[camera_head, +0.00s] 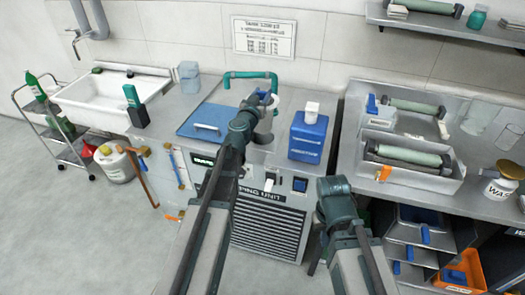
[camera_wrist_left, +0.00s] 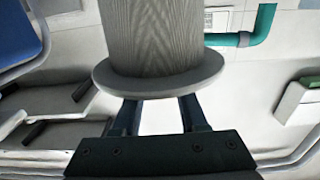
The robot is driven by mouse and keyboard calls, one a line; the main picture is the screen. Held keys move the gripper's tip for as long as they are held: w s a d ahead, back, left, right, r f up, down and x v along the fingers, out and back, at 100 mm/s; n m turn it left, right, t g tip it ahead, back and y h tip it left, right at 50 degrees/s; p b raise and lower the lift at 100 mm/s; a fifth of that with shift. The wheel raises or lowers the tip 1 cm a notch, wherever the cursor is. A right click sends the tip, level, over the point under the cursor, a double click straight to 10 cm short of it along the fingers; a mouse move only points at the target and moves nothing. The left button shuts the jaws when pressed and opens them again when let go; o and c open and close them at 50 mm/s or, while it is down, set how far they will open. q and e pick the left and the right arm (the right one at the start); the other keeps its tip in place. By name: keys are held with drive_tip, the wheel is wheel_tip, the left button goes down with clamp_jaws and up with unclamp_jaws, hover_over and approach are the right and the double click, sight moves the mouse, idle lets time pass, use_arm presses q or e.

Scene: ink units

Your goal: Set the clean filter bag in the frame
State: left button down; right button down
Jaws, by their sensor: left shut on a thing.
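My left gripper (camera_head: 262,108) is over the worktop unit, just below the teal pipe, where its fingers are small and partly hidden by my arm. In the left wrist view, my left gripper (camera_wrist_left: 162,118) is shut on a grey ribbed cylinder with a wide flange, the filter bag (camera_wrist_left: 158,40). The far end of the bag is outside that view. The frame cannot be made out clearly; my arm covers part of the unit's top. My right gripper is low in front of the unit, with its forearm (camera_head: 340,205) showing and its fingers not clear.
A blue lid (camera_head: 205,121) lies left of my left gripper, and a blue container (camera_head: 308,137) stands right. The teal pipe (camera_head: 252,75) arches behind. A sink (camera_head: 110,92) is at left; trays with green rollers (camera_head: 412,160) are at right.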

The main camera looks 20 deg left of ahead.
sight(260, 126)
use_arm(q)
drive_tip(key=shift+f+b, duration=4.9)
drive_tip(key=shift+f, duration=0.1)
drive_tip(key=shift+r, duration=0.15)
drive_tip(key=shift+f, duration=0.3)
drive_tip(key=shift+s+d+f+b, duration=0.1)
drive_tip(key=shift+s+f+b, duration=0.15)
drive_tip(key=shift+b, duration=0.3)
drive_tip(key=shift+s+r, duration=0.1)
drive_tip(key=c, duration=0.6)
unclamp_jaws()
drive_tip(key=shift+o, duration=0.8)
drive_tip(key=shift+s+d, duration=0.1)
drive_tip(key=shift+f, duration=0.2)
